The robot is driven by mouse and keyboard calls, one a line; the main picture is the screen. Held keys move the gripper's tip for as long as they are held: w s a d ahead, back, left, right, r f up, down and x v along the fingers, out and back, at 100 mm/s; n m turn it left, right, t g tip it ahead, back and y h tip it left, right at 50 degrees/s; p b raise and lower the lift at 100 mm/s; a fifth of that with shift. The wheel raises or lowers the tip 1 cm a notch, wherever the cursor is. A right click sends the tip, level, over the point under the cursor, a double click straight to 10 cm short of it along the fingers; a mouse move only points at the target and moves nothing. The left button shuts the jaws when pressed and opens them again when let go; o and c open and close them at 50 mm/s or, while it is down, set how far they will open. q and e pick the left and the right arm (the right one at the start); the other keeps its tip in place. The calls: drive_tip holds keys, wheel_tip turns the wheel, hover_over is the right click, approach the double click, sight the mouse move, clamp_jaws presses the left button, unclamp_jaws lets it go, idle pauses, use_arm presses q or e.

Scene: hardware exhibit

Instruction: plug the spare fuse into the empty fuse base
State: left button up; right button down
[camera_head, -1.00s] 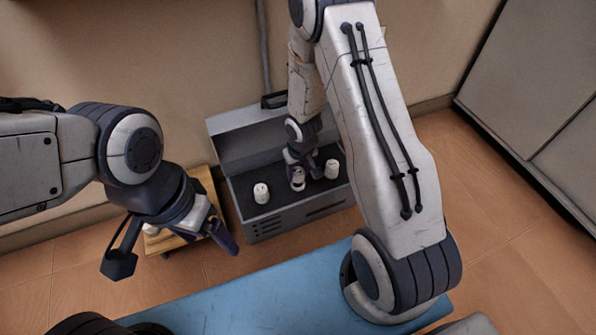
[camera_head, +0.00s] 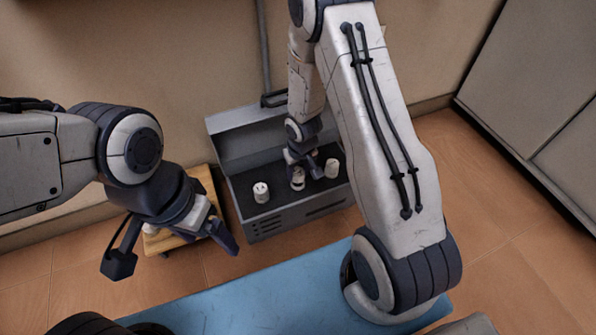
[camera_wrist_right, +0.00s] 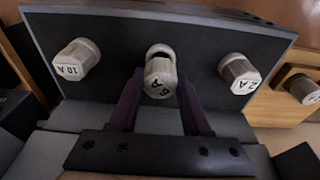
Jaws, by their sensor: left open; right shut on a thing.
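My right gripper (camera_wrist_right: 160,110) is shut on a white fuse marked 6 A (camera_wrist_right: 160,80), which also shows in the head view (camera_head: 298,178). A pale round fuse base (camera_wrist_right: 160,50) shows just behind this fuse, at the middle of the dark panel. The fuse covers most of the base, so I cannot tell whether it is seated or just in front. A white fuse on the wooden stand shows in the right wrist view (camera_wrist_right: 302,88). My left gripper (camera_head: 175,245) is open and empty, above and in front of the stand.
The grey open-lidded box (camera_head: 290,215) carries the panel. A 2 A fuse (camera_wrist_right: 240,73) and a 10 A fuse (camera_wrist_right: 76,60) stand either side of the held fuse. The wooden stand (camera_head: 200,182) is beside the box. A blue surface (camera_head: 260,295) lies in front.

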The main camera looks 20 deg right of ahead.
drive_tip(key=shift+f+b, duration=0.95)
drive_tip(key=shift+f, duration=0.05)
idle(1.4)
unclamp_jaws()
drive_tip(key=shift+r, duration=0.2)
drive_tip(key=shift+r+p, duration=3.4)
drive_tip(key=shift+p, duration=0.2)
